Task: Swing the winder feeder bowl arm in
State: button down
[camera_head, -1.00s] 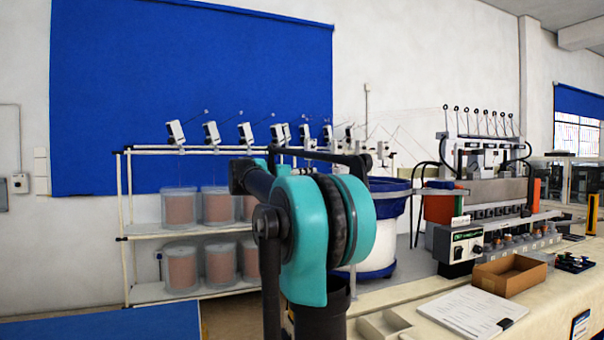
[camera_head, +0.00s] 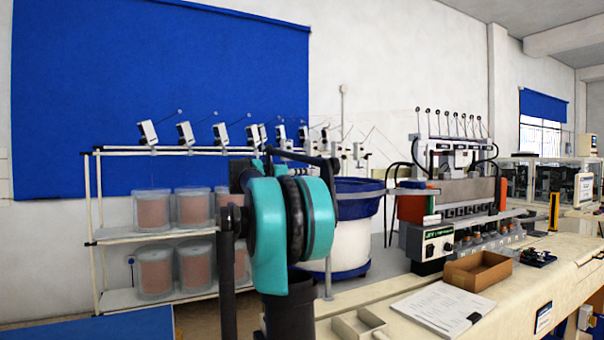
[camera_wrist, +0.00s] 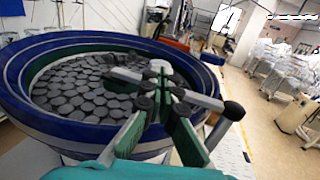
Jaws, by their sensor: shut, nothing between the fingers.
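The feeder bowl (camera_head: 360,207), white with a blue rim, stands behind my arm in the head view. In the wrist view its blue rim (camera_wrist: 30,105) surrounds many dark round discs. The grey bowl arm (camera_wrist: 205,101) crosses the right side of the rim and ends in a black knob (camera_wrist: 233,110) outside the bowl. The arm also shows in the head view as a grey bar (camera_head: 395,191) pointing right. My gripper (camera_wrist: 160,78), with green finger pads, is shut and empty at the bar; whether it touches the bar is unclear. My arm hides the gripper in the head view.
The winder machine (camera_head: 455,190) stands right of the bowl. A bench (camera_head: 555,265) in front carries a cardboard box (camera_head: 478,270) and papers (camera_head: 442,306). A spool rack (camera_head: 160,236) stands at left. Open floor (camera_wrist: 285,150) shows right of the bowl in the wrist view.

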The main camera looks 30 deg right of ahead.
jog(key=shift+w+d+m+g, duration=0.15)
jog(key=shift+d+m+g, duration=0.25)
jog(key=shift+g, duration=0.2)
jog(key=shift+w+d+m+g, duration=0.15)
jog(key=shift+d+m+g, duration=0.5)
jog(key=shift+g, duration=0.35)
jog(key=shift+w+d+m+g, duration=0.15)
jog(key=shift+d+m+g, duration=0.5)
jog(key=shift+g, duration=0.35)
jog(key=shift+d+m+g, duration=0.3)
jog(key=shift+g, duration=0.2)
jog(key=shift+s+d, duration=0.15)
jog(key=shift+d, duration=0.9)
